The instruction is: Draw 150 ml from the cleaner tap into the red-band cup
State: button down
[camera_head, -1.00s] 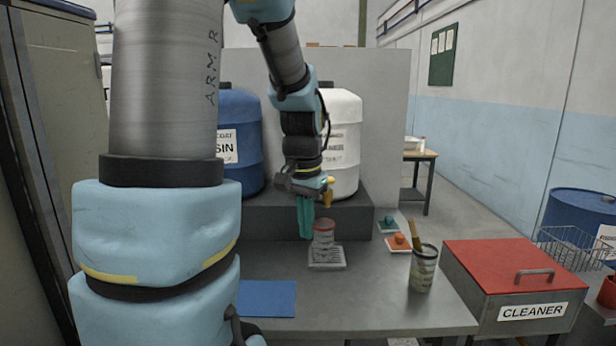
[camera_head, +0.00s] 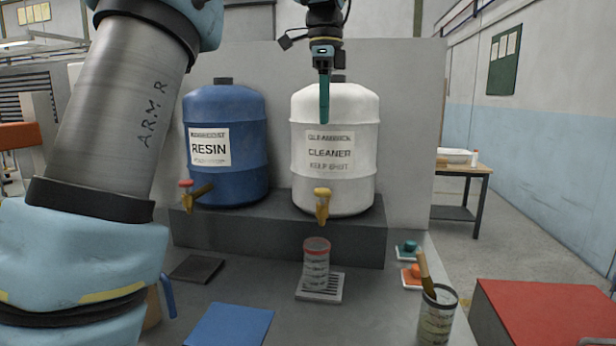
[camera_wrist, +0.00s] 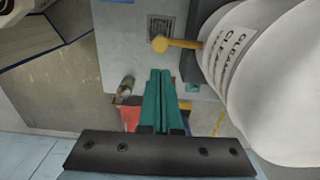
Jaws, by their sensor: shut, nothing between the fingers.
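In the wrist view the tap (camera_wrist: 175,43) and drum (camera_wrist: 262,55) lie beyond my fingers; I cannot make out the cup there. My gripper (camera_head: 324,119), with teal fingers, points down in front of the drum's upper part, above the tap. The fingers (camera_wrist: 160,73) are together and empty.
A blue resin drum (camera_head: 230,150) with a red-topped tap (camera_head: 187,190) stands left of the cleaner drum. A can with a brush (camera_head: 437,318), teal and orange items on small pads, and a red-lidded box (camera_head: 545,312) are at the right. A blue mat (camera_head: 230,325) lies in front.

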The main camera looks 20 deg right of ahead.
aim_at(323, 189)
dwell(0.3)
notch_tip(323, 189, down, 14)
jog(key=shift+r+p, duration=0.1)
jog(key=shift+p, duration=0.75)
